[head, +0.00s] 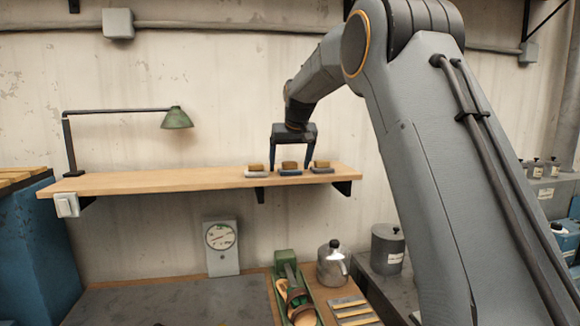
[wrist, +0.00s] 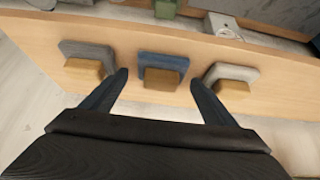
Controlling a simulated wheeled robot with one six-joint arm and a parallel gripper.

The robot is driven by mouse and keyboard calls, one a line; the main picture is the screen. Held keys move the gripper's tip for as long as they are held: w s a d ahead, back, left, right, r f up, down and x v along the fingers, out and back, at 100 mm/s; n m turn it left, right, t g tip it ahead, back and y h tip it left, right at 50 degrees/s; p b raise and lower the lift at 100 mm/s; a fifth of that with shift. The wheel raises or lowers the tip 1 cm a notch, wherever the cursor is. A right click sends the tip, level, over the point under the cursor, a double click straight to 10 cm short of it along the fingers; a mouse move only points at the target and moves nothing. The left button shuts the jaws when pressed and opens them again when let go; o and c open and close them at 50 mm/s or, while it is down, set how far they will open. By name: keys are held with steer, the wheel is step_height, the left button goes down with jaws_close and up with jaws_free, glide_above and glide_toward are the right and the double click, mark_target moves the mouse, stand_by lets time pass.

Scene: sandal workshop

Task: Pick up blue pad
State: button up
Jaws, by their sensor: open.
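The blue pad (wrist: 162,63) lies on the wooden wall shelf (head: 150,182), the middle one of three pads in a row. A brown block (wrist: 161,79) sits against it. In the head view the blue pad (head: 289,172) shows as a thin dark blue strip under its block. My gripper (head: 289,165) is open, its two fingers pointing down at the row. In the wrist view my gripper (wrist: 157,80) has one finger on each side of the blue pad, apart from it. The exact height of the fingertips over the shelf is hard to tell.
A grey pad (wrist: 87,51) with a block lies to the left and a lighter grey pad (wrist: 232,75) to the right, both close to the fingers. A green lamp (head: 177,118) stands on the shelf's left. The shelf between lamp and pads is clear.

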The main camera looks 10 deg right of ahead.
mark_target(290, 162)
steer(key=c, duration=1.1)
steer(key=shift+r, duration=0.1)
step_height(290, 162, up, 10)
steer(key=b, duration=0.4)
steer(key=o, duration=0.4)
steer(key=shift+c, duration=1.6)
